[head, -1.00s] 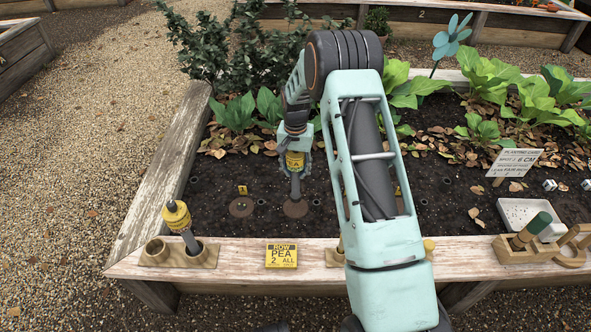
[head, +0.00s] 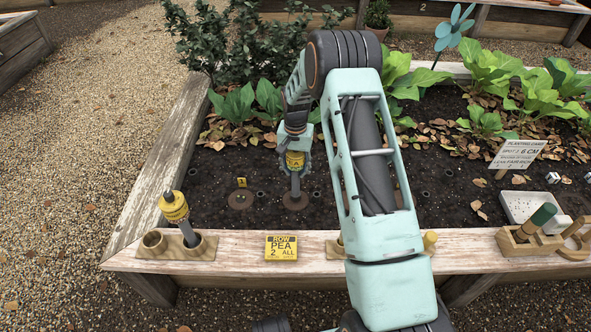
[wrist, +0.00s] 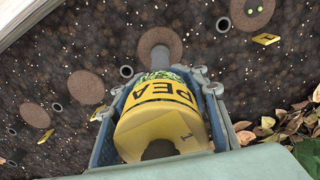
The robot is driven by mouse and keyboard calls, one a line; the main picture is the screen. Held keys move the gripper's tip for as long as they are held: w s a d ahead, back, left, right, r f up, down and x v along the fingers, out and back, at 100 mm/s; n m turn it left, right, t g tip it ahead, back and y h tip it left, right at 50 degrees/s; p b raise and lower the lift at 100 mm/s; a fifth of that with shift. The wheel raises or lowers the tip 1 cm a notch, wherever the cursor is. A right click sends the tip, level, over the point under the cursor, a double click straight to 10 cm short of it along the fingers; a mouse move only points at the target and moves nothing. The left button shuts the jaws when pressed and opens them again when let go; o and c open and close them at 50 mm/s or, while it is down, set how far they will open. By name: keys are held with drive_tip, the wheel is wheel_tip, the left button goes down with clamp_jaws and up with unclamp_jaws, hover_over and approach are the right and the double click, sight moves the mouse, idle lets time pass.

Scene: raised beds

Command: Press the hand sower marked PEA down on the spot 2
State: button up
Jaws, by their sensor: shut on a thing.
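My gripper (head: 296,148) is shut on a yellow hand sower (head: 295,161). In the wrist view the sower (wrist: 160,112) reads PEA on its yellow body. It is roughly upright, and its grey shaft points down at a brown round spot (head: 295,201). The shaft's lower end overlaps this spot (wrist: 158,40) in both views; I cannot tell how far it is pressed in. Another brown spot (head: 240,200) lies to the left, with a small yellow tag (head: 241,182) behind it.
A second yellow-banded tool (head: 174,207) leans in a wooden holder (head: 153,250) on the bed's front plank. A yellow sign (head: 281,247) reads ROW PEA 2 ALL. Leafy plants (head: 238,103) stand behind.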

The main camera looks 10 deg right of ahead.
sight(295, 157)
drive_tip(key=shift+f+b, duration=0.4)
drive_tip(key=shift+f, duration=0.2)
idle(1.4)
drive_tip(key=shift+r, duration=0.15)
drive_tip(key=shift+r+p, duration=2.15)
drive_tip(key=shift+r, duration=1.3)
